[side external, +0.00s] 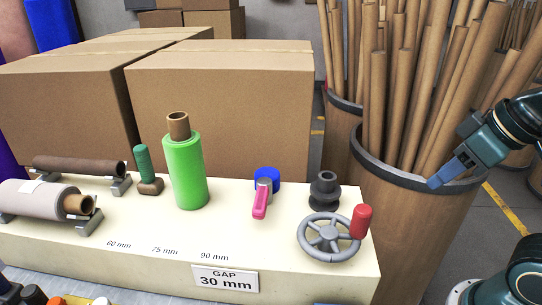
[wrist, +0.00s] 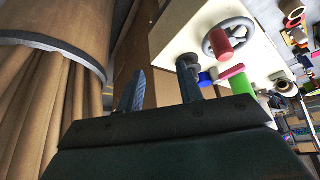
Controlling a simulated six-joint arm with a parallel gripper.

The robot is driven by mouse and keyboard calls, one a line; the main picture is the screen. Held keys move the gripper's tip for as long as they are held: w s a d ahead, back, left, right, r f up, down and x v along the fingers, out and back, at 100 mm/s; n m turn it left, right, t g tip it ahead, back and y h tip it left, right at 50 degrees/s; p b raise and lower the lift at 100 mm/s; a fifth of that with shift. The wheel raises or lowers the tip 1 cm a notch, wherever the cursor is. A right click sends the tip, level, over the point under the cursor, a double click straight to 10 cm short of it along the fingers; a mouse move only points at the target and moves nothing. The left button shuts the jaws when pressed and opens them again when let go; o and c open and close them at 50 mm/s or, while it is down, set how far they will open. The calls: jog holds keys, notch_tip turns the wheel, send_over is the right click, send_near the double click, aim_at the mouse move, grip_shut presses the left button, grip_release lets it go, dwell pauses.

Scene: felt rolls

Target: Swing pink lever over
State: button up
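The pink lever (side external: 260,199) stands on the cream bench, pivoted on a blue round hub (side external: 267,174), and its handle points toward the bench's front edge. The pink lever (wrist: 232,71) and the blue hub (wrist: 205,78) also show small in the wrist view. My gripper (side external: 436,183) is at the right, in front of the barrel of tubes, well apart from the lever. In the wrist view the two fingers of my gripper (wrist: 160,82) stand apart with nothing between them.
A grey handwheel with a red knob (side external: 361,221) and a dark spool (side external: 325,190) stand right of the lever. A green roll (side external: 184,172) stands to its left. A barrel of cardboard tubes (side external: 412,215) stands beside the bench. Large boxes (side external: 220,105) are behind.

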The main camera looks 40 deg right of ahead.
jog(key=shift+o, duration=1)
notch_tip(320, 180, up, 4)
jog(key=m+g, duration=0.6)
jog(key=m, duration=0.3)
send_over(260, 201)
jog(key=shift+w, duration=0.1)
jog(key=shift+f, duration=0.1)
notch_tip(260, 201, down, 14)
jog(key=shift+r, duration=0.25)
